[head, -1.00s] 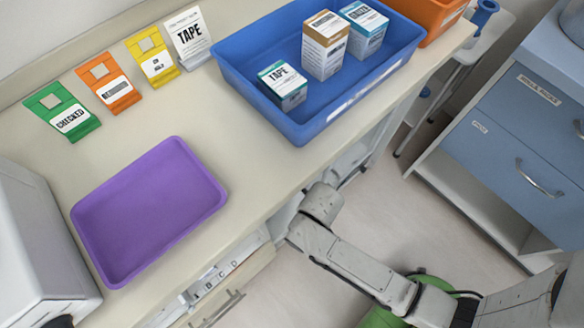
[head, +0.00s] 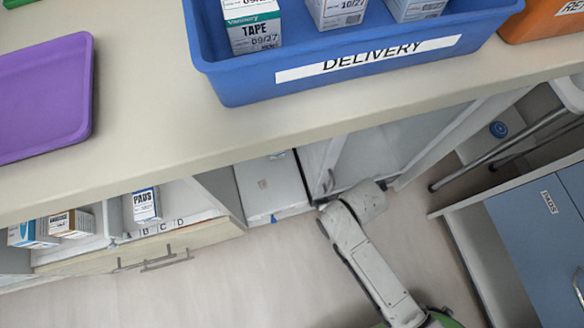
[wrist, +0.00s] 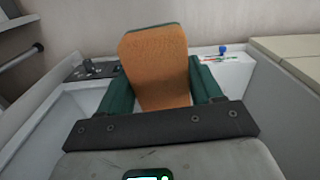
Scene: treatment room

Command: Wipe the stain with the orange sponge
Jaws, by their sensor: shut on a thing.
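In the wrist view, my gripper (wrist: 161,88) is shut on the orange sponge (wrist: 155,58). The sponge stands upright between the two green fingers, and its broad textured face shows. In the head view my arm reaches toward the open space under the counter; the fingers and sponge cannot be made out there. No stain can be identified with certainty.
The counter (head: 165,125) overhangs open shelves and a drawer (head: 140,255). A blue delivery bin (head: 240,88) with boxes and a purple tray (head: 40,100) stand on it. A blue-fronted cabinet (head: 540,235) is at the right. In the wrist view, a small blue item (wrist: 222,50) lies beyond the sponge.

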